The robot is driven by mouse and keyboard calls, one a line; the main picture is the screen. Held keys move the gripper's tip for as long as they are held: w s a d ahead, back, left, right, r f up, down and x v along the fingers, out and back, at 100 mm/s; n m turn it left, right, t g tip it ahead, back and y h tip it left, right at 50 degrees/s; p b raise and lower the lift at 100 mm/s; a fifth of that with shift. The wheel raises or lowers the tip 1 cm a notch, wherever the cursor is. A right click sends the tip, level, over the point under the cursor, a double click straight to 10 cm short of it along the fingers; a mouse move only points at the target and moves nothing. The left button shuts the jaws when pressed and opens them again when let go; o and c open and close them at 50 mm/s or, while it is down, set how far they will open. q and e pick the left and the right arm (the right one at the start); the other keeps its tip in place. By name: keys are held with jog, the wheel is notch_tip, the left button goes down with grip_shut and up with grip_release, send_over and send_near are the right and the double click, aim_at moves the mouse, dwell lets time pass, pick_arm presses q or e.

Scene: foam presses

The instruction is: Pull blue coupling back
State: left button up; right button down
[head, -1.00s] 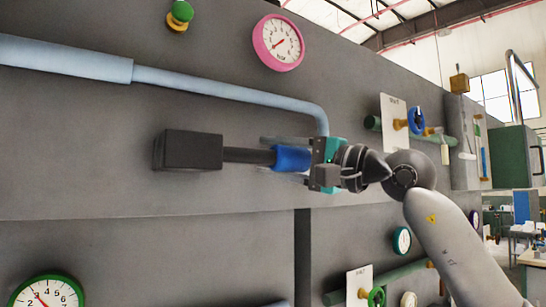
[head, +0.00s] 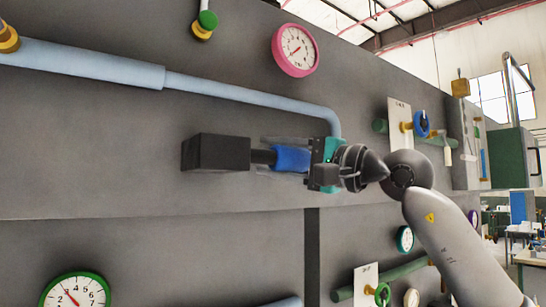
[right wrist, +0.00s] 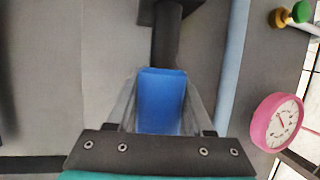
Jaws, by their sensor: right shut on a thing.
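The blue coupling (head: 291,159) sits on a dark rod (head: 263,157) that comes out of a black block (head: 216,153) on the grey wall panel. My right gripper (head: 285,150) reaches in from the right and is shut around the coupling. In the right wrist view the blue coupling (right wrist: 162,100) lies between the two fingers of my right gripper (right wrist: 161,108). The dark rod (right wrist: 166,45) runs on from it to the block at the top edge. A short length of rod shows between coupling and block. My left gripper is not in view.
A light blue pipe (head: 250,97) runs above the coupling and bends down behind my gripper. A pink-rimmed gauge (head: 295,50) is above. A blue handwheel valve (head: 421,124) stands to the right.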

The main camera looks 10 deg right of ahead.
jog(key=shift+s+a+f, duration=0.1)
jog(key=shift+a, duration=0.2)
jog(key=c, duration=0.7)
grip_release()
jog(key=shift+o, duration=1.3)
jog(key=shift+a, duration=0.1)
jog(key=shift+o, duration=0.7)
jog(key=shift+d, duration=0.25)
jog(key=shift+s+d, duration=0.1)
jog(key=shift+s, duration=0.05)
pick_arm(q)
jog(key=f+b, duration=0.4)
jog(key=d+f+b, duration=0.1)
jog(key=b, duration=0.1)
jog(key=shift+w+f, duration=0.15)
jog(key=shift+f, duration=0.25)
pick_arm(e)
jog(key=v, duration=1.4)
jog(key=shift+s+d, duration=0.2)
jog(key=shift+d, duration=0.15)
jog(key=shift+f, duration=0.1)
